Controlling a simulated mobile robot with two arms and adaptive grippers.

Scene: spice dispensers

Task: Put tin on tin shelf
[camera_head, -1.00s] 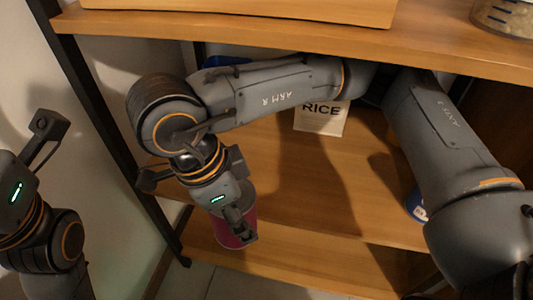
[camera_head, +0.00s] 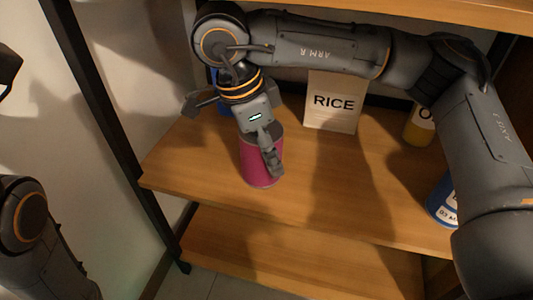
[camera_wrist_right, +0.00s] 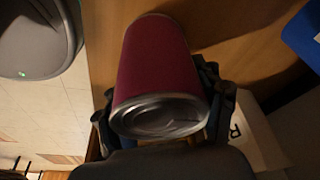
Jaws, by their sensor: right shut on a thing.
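The tin (camera_head: 262,168) is a magenta cylinder with a grey metal lid. My right gripper (camera_head: 266,148) is shut on it from above and behind in the head view, and holds it upright over the front left part of the middle wooden shelf (camera_head: 200,150). I cannot tell whether its base touches the board. In the right wrist view the tin (camera_wrist_right: 152,70) sits between the dark fingers of my right gripper (camera_wrist_right: 160,105), lid toward the camera. Part of my left arm shows at the left edge of the head view; its fingers are out of view.
A white RICE box (camera_head: 333,103) stands at the back of the shelf. A yellow container (camera_head: 419,128) and a blue tin (camera_head: 440,203) stand to the right, partly hidden by my right arm. A dark post (camera_head: 95,110) bounds the left side. A lower shelf (camera_head: 290,265) shows bare.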

